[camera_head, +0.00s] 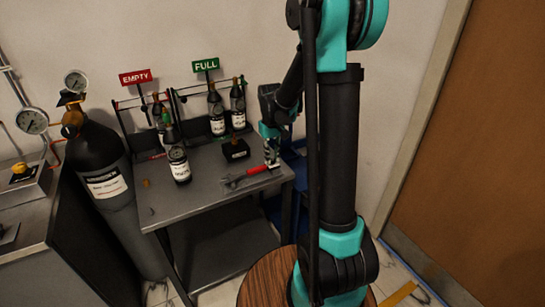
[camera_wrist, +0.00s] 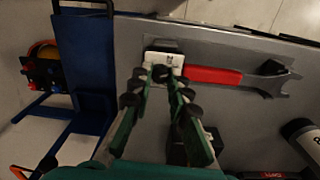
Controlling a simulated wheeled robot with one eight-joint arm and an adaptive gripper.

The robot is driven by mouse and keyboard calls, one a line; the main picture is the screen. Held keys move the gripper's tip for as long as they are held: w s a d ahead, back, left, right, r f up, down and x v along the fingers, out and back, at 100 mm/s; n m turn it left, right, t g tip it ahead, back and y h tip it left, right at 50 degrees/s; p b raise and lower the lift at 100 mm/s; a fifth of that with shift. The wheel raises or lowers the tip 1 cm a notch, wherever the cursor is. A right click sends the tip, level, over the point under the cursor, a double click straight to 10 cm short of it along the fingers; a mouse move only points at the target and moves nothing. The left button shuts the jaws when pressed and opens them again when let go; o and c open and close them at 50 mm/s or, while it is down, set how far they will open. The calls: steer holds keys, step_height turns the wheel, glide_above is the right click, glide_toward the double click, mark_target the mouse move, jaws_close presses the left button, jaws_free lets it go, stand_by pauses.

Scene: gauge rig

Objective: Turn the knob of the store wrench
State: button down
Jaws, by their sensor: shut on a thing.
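The store wrench lies flat on the grey table, with a red handle (camera_head: 257,170) and a grey open jaw at its left end in the head view. In the wrist view its red handle (camera_wrist: 212,75) runs right to the dark jaw. My gripper (camera_head: 271,160) is at this end, near the table's right edge. In the wrist view my gripper's fingertips (camera_wrist: 164,76) meet at the white piece. The fingers partly hide the contact, and I cannot make out a separate knob.
The grey table (camera_head: 213,163) also holds a black block (camera_head: 236,149) and a labelled bottle (camera_head: 179,165). Racks with EMPTY (camera_head: 135,77) and FULL (camera_head: 206,65) signs stand behind. A large black cylinder (camera_head: 100,170) stands left. A blue frame (camera_wrist: 82,60) stands beside the table.

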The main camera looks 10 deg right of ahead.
steer(key=m, duration=0.4)
steer(key=shift+m, duration=1.9)
steer(key=c, duration=1.4)
jaws_free()
steer(key=shift+c, duration=0.2)
step_height(320, 180, up, 12)
